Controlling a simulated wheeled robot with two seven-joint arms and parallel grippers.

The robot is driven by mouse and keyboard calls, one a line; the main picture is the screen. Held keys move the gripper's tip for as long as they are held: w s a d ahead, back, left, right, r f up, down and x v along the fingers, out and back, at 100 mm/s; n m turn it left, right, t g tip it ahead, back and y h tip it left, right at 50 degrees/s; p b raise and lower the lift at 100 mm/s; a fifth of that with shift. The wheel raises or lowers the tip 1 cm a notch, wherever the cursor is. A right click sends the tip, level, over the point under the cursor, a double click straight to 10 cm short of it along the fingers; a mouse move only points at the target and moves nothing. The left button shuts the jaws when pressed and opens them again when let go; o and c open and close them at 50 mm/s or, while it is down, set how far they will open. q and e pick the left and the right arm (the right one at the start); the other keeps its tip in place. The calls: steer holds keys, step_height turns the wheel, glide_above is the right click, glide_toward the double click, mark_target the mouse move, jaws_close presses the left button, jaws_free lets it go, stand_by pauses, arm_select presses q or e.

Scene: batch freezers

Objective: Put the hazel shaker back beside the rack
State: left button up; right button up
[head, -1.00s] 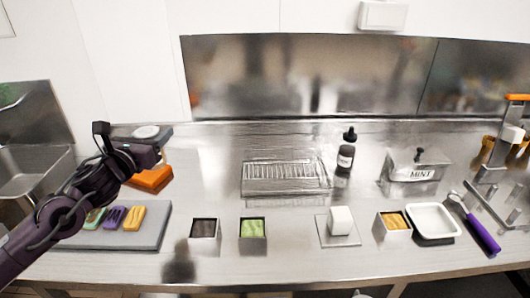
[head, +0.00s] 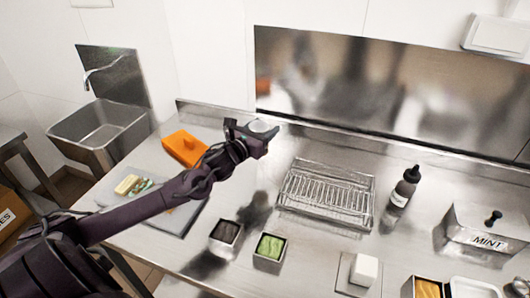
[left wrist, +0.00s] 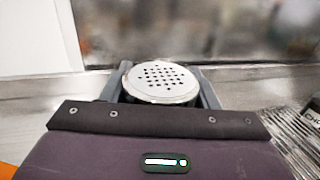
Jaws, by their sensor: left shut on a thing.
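My left gripper (head: 262,133) is shut on the hazel shaker (head: 260,126), whose pale round top shows between the fingers. In the left wrist view the shaker (left wrist: 161,81) shows a white lid with several dark holes, upright between the two grey fingers (left wrist: 162,88). Its lower body is hidden by the gripper. The wire rack (head: 328,192) lies on the steel counter to the right of the gripper. In the left wrist view part of the rack (left wrist: 295,132) shows at the right edge. My right gripper is not in view.
A dark bottle (head: 402,190) and a MINT container (head: 478,237) stand right of the rack. Small tubs with dark (head: 225,235) and green (head: 270,250) contents sit in front. Counter between gripper and rack is clear.

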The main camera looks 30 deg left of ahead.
arm_select(q)
step_height(320, 180, down, 6)
steer(key=shift+r+p, duration=0.1)
steer(key=shift+p, duration=0.25)
steer(key=shift+w+d+f, duration=0.1)
steer(key=shift+f, duration=1.95)
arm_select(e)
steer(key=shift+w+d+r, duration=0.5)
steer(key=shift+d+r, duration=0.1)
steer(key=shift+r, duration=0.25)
arm_select(q)
steer(key=shift+f, duration=0.1)
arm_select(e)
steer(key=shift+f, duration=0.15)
arm_select(q)
steer(key=o, duration=0.5)
steer(key=shift+f, duration=0.1)
steer(key=o, duration=0.5)
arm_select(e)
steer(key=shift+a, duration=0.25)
